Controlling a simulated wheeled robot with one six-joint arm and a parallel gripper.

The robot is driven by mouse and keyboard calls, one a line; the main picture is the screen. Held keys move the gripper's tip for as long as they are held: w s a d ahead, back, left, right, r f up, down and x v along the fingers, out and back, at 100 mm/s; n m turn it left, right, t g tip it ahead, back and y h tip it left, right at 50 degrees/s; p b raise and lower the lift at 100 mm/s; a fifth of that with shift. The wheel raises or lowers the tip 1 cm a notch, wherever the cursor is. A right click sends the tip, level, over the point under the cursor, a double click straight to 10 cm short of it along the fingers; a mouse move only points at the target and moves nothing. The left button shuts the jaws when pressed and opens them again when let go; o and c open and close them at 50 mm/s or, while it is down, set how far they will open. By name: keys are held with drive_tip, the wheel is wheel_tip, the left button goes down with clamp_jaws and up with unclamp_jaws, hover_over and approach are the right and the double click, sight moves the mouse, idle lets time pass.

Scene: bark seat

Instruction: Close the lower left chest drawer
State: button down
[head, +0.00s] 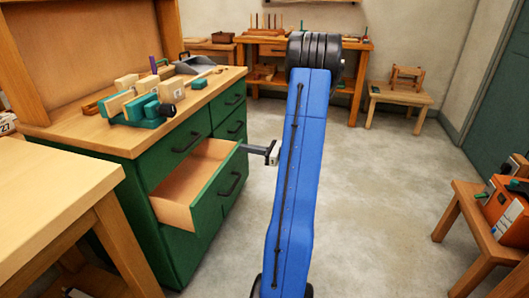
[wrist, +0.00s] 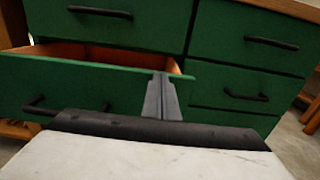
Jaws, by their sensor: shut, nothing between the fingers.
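The green chest (head: 165,165) stands at the left in the head view. One drawer (head: 216,190) in its left column, below a shut upper drawer (head: 185,140), is pulled well out, showing its empty wooden inside. In the wrist view the open drawer's green front (wrist: 85,88) spans the left, with its dark handle low on it. My gripper (head: 244,148) is shut and empty, with its fingers at the right end of the drawer front's top edge; they also show in the wrist view (wrist: 161,82). I cannot tell whether they touch it.
A vise and wooden blocks (head: 140,100) sit on the chest's top. A pale table (head: 60,190) stands close at the near left. A stool with an orange box (head: 505,215) is at the right. The floor between is clear.

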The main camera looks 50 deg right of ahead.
sight(221, 144)
drive_tip(key=x, duration=1.2)
drive_tip(key=shift+w+a, duration=0.1)
